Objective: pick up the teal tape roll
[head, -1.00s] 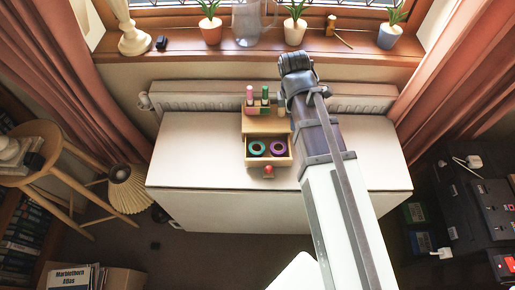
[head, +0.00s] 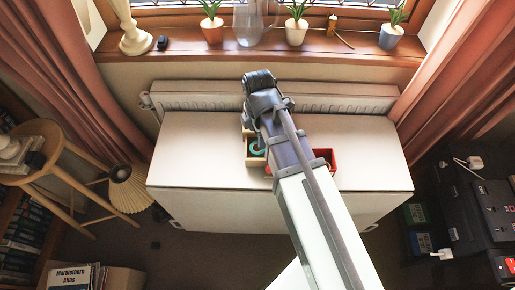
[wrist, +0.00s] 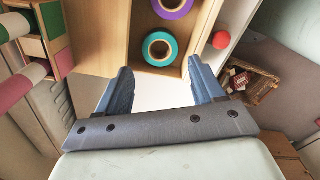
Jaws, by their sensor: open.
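The teal tape roll (wrist: 160,49) lies flat in the open wooden drawer (wrist: 193,50), beside a purple roll (wrist: 174,7). In the wrist view my gripper (wrist: 160,67) is open and empty, its two fingers pointing toward the teal roll and apart from it. In the head view a part of the teal roll (head: 256,147) shows at the left edge of my arm. My arm hides the purple roll, most of the drawer and the gripper's fingers there.
A red knob (wrist: 221,40) sits on the drawer front. Pink and green cylinders (wrist: 30,76) stand at the left in the wrist view. In the head view a red open box (head: 329,156) stands right of my arm. The white table top (head: 195,150) is bare at left.

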